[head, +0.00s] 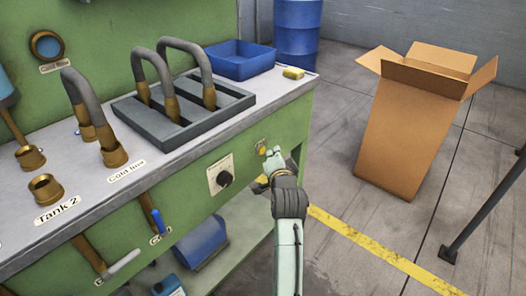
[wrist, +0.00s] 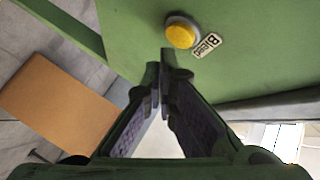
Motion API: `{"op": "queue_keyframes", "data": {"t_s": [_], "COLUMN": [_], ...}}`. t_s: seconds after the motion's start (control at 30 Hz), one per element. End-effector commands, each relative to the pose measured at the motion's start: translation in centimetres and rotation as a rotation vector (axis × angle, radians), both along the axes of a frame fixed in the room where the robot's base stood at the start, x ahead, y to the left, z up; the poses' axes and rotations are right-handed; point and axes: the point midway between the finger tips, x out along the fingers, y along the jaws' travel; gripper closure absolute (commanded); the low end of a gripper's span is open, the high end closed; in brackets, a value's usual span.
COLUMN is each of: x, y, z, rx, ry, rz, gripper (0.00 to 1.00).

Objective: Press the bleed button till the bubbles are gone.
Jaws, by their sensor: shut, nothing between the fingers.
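The yellow round bleed button (wrist: 180,36) with a light collar sits on the green panel in the wrist view, and a "Bleed" label (wrist: 207,45) is beside it. My gripper (wrist: 163,66) is shut and empty, its fingertips just below the button in that view; I cannot tell whether they touch it. In the head view my gripper (head: 272,163) is at the right end of the bench front and hides part of the panel there. A round brass-rimmed window (head: 46,46) is on the green back wall at upper left; no bubbles can be made out in it.
A black knob (head: 224,179) on a white plate is left of my gripper. Grey hoses (head: 184,50) stand in a tray on the bench (head: 262,101). A blue bin (head: 240,60) is behind. An open cardboard box (head: 405,135) stands on the floor to the right.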

Motion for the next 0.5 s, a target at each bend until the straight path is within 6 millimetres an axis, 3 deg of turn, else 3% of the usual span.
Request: {"op": "queue_keyframes", "data": {"t_s": [0.5], "x": [0.47], "y": [0.68], "z": [0.09], "rx": [-0.001], "ry": [0.0], "rz": [0.001], "gripper": [1.0]}}
